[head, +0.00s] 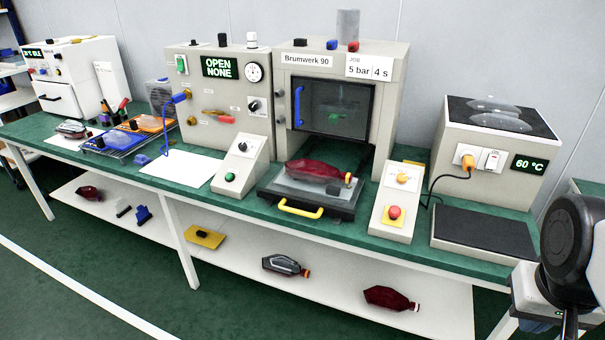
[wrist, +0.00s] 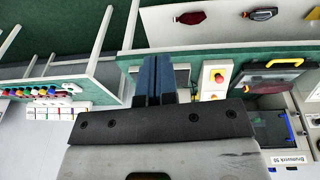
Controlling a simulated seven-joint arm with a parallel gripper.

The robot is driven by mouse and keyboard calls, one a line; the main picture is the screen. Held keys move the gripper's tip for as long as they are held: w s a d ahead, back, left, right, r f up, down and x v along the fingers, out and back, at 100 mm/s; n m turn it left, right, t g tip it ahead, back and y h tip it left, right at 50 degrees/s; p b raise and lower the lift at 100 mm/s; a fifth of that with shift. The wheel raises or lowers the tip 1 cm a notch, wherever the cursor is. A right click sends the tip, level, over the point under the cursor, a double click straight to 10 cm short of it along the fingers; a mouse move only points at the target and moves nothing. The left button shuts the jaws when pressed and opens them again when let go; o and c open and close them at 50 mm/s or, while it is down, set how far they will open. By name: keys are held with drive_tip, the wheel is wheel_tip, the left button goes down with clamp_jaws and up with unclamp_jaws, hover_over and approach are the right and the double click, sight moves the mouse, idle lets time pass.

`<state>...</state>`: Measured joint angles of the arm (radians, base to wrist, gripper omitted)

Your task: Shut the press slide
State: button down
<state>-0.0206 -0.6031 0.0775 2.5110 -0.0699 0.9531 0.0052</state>
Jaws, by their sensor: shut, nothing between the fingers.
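The press slide (head: 310,207) is pulled out of the front of the press (head: 395,100), with its yellow handle (head: 300,209) toward the table's front edge. A red tail lamp (head: 319,172) lies on the slide. The slide (wrist: 262,82) and its yellow handle also show at the right of the wrist view. The press window (head: 333,108) is raised above the opening. My gripper (wrist: 159,78) shows in the wrist view with its dark fingers together and empty, apart from the slide. In the head view my arm is at the right edge, and the fingertips are not visible there.
A control box with a red button (head: 394,212) stands right of the slide, and one with a green button (head: 230,177) left of it. A 60 °C heater unit (head: 490,150) with a dark pad (head: 480,232) stands at the right. More lamps lie on the white lower shelf (head: 340,285).

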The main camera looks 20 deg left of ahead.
sight(268, 184)
drive_tip(key=w+a+f+n+t+h, duration=0.15)
drive_tip(key=w+a+n+h, duration=0.25)
drive_tip(key=w+a+n, duration=0.55)
drive_tip(key=w+a+f+n+t+h, duration=0.1)
drive_tip(key=w+a+f+n+h, duration=0.25)
drive_tip(key=w, duration=1.15)
drive_tip(key=w+a+f+n+t+h, duration=0.1)
drive_tip(key=w+a+n, duration=0.2)
drive_tip(key=a, duration=0.2)
drive_tip(key=w+a+f+n+t, duration=0.1)
drive_tip(key=w+a+n+t, duration=0.1)
drive_tip(key=a, duration=0.2)
drive_tip(key=w+a+f+n+t+y, duration=0.1)
drive_tip(key=w+a+f+n+t, duration=0.15)
drive_tip(key=a, duration=0.45)
drive_tip(key=w+a+f+n+t, duration=0.1)
drive_tip(key=a+f+n, duration=0.15)
drive_tip(key=a, duration=0.45)
drive_tip(key=w+a+f+n+t+y, duration=0.1)
drive_tip(key=a+f+n+t, duration=0.15)
drive_tip(key=a, duration=0.45)
drive_tip(key=s+a+f+n+t+y, duration=0.2)
drive_tip(key=a+f+n, duration=0.3)
drive_tip(key=a, duration=0.6)
drive_tip(key=s+a+f+n+t+y, duration=0.2)
drive_tip(key=a+f+n+y, duration=0.3)
drive_tip(key=a, duration=0.6)
drive_tip(key=shift+s+a+f, duration=0.2)
drive_tip(key=shift+s+a, duration=0.15)
drive_tip(key=shift+s, duration=0.15)
